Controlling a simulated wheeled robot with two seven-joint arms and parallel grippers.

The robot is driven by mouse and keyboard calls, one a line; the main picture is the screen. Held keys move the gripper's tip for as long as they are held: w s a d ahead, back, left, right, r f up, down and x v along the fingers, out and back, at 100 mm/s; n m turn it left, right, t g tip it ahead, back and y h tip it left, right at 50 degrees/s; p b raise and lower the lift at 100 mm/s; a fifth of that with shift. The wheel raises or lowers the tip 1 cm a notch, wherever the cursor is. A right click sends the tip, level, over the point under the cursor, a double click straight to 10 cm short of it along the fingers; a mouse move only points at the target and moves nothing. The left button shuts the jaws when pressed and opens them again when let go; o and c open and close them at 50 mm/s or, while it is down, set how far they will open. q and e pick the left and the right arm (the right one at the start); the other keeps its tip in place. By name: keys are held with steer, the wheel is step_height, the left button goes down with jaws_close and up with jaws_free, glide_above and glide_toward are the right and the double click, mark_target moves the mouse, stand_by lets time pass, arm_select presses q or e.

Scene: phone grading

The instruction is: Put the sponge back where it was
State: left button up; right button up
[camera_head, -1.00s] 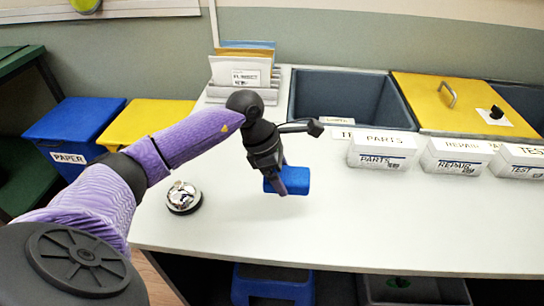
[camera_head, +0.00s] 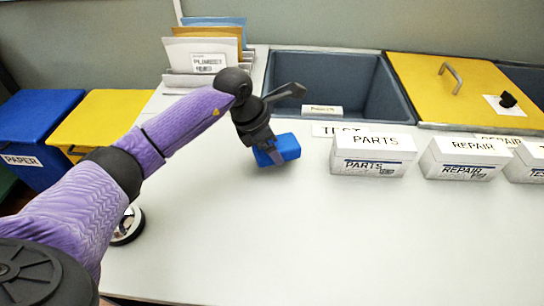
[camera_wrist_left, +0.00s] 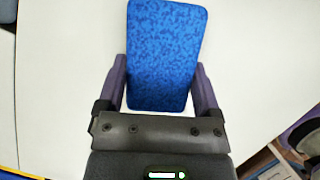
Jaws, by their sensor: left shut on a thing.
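The sponge (camera_head: 284,149) is a blue block held at the tip of my left gripper (camera_head: 268,156), over the white counter. In the left wrist view the sponge (camera_wrist_left: 166,50) sits between the two fingers of my left gripper (camera_wrist_left: 164,92), with its long side pointing away from the wrist. The gripper is shut on it. I cannot tell whether the sponge's underside touches the counter. My right gripper is not in view.
White boxes marked PARTS (camera_head: 372,155) and REPAIR (camera_head: 463,158) stand to the right. Behind are an open grey bin (camera_head: 335,85), a yellow lid (camera_head: 470,85) and a file rack (camera_head: 190,78). A bell (camera_head: 128,226) is partly behind my arm. The counter's front middle (camera_head: 290,240) is clear.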

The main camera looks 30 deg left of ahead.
arm_select(q)
step_height(320, 180, down, 3)
steer(key=shift+r+b, duration=0.1)
steer(key=shift+b, duration=0.3)
steer(key=shift+r, duration=0.1)
steer(key=o, duration=1)
steer(key=p+v, duration=0.5)
steer(key=v, duration=0.7)
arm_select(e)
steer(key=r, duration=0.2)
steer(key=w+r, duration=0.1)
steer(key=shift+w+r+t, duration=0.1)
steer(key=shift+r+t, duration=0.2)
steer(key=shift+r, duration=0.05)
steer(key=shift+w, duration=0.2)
